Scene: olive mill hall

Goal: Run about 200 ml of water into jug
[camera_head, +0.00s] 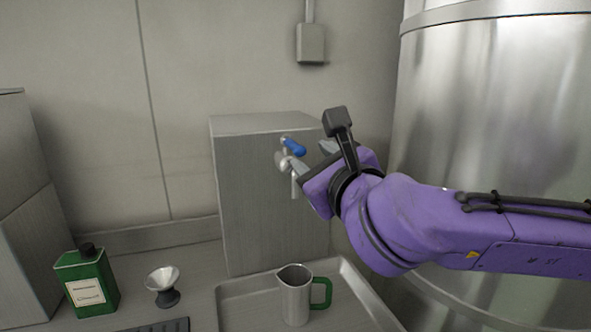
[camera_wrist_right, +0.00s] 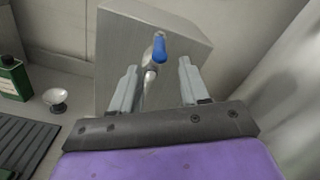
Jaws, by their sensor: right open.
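A steel jug (camera_head: 296,296) with a green handle stands upright in a shallow metal tray (camera_head: 232,297), below and slightly right of the tap spout. The tap (camera_head: 284,163) sits on the front of a grey metal box (camera_head: 245,205) and has a blue lever (camera_head: 293,147). My right gripper (camera_head: 313,160) is beside the tap, open and empty. In the right wrist view the blue lever (camera_wrist_right: 159,50) shows between and beyond the two fingertips (camera_wrist_right: 158,78); contact cannot be told. The inside of the jug is mostly hidden. No water stream shows. My left gripper is out of view.
A green bottle (camera_head: 87,283) and a small cup-shaped vessel on a dark foot (camera_head: 163,285) stand on the counter at left. A dark ribbed mat (camera_wrist_right: 22,137) lies in front of them. A large steel tank (camera_head: 500,120) closes off the right side.

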